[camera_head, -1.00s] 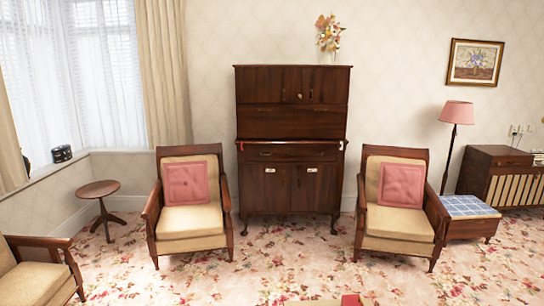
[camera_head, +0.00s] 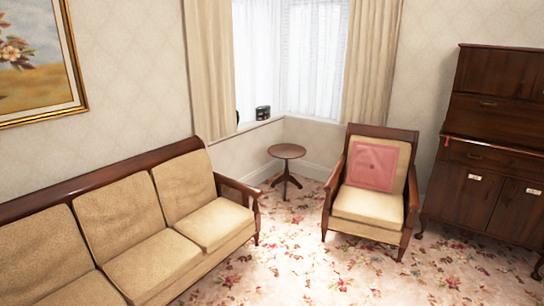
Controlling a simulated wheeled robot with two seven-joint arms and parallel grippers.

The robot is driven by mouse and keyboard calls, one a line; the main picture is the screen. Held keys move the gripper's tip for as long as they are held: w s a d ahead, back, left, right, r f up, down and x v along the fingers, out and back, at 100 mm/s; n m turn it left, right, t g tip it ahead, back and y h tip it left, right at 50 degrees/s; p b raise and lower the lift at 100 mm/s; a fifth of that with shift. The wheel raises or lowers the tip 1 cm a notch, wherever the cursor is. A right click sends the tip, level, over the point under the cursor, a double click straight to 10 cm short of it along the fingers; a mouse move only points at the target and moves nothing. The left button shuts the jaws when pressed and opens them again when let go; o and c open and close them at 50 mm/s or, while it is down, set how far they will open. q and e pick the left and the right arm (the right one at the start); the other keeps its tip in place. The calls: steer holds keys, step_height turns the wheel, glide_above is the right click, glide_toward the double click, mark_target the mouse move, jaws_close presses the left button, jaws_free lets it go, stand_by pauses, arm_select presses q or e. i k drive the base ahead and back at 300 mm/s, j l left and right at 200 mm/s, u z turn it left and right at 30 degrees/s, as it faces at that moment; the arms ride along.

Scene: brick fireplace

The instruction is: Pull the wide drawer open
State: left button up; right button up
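The dark wood cabinet (camera_head: 498,112) stands at the right edge of the head view, and the edge cuts off its right side. Its wide drawer (camera_head: 500,162) runs across the middle, just above two lower doors, and looks shut. A small handle (camera_head: 474,156) shows on the left part of the drawer front. A ledge with a reddish strip at its left end juts out just above the drawer. Neither of my grippers is in view.
A cushioned armchair (camera_head: 350,207) stands left of the cabinet. A long beige sofa (camera_head: 150,262) fills the lower left. A small round table (camera_head: 286,151) stands by the window. Flowered carpet (camera_head: 300,265) lies clear between sofa, armchair and cabinet.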

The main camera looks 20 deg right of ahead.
mark_target(520, 165)
steer(key=i+l+z, duration=0.15)
steer(key=i+z, duration=0.6)
steer(key=i, duration=0.15)
steer(key=i+j+z, duration=0.1)
steer(key=i+z, duration=0.3)
steer(key=i+j+z, duration=0.35)
steer(key=i, duration=0.15)
steer(key=i+l+z, duration=0.1)
steer(key=i+z, duration=0.25)
steer(key=i, duration=0.6)
steer(key=i+j+z, duration=0.2)
steer(key=i+z, duration=0.15)
steer(key=i, duration=0.6)
steer(key=i+l+z, duration=0.15)
steer(key=i+z, duration=0.75)
steer(key=i, duration=0.25)
steer(key=i+j+z, duration=0.3)
steer(key=i+z, duration=0.15)
steer(key=i, duration=0.1)
